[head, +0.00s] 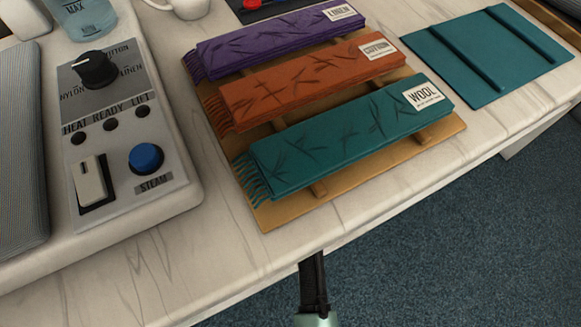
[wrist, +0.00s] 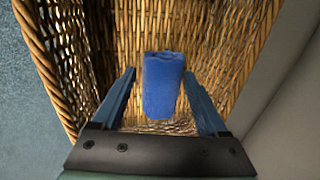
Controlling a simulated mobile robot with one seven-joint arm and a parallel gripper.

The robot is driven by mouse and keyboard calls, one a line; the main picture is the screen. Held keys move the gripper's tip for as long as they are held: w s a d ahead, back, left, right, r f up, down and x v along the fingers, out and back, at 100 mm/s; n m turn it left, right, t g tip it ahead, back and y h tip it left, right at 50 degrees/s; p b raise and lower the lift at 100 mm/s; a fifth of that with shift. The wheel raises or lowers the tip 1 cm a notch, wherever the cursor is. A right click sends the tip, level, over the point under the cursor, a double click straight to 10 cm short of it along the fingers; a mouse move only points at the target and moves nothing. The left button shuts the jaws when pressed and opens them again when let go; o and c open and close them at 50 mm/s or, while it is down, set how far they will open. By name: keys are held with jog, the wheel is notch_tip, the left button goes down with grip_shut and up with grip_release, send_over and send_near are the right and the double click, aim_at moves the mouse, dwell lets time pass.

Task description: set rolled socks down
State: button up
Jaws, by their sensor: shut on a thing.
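The rolled socks (wrist: 161,88) are a blue upright roll in the wrist view. My gripper (wrist: 160,74) is shut on them, with one dark blue finger at each side. A woven wicker basket (wrist: 245,40) surrounds the socks and the fingers in the wrist view. The socks are inside its walls, over its woven inner surface. I cannot tell whether the socks touch the basket. The head view shows neither the socks nor the basket.
In the head view, a pressing machine with knobs (head: 150,195) stands at the left of a marble counter (head: 200,250). Folded purple (head: 270,45), orange (head: 305,82) and teal scarves (head: 340,140) lie on a wooden board (head: 275,215). Blue carpet (head: 470,230) lies beyond the counter's front edge.

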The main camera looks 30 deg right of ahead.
jog(key=shift+s+f, duration=0.15)
jog(key=shift+f, duration=0.65)
jog(key=o, duration=1.4)
jog(key=p+v, duration=0.3)
jog(key=v, duration=0.4)
jog(key=shift+s+r+p, duration=0.1)
jog(key=shift+r+p, duration=0.25)
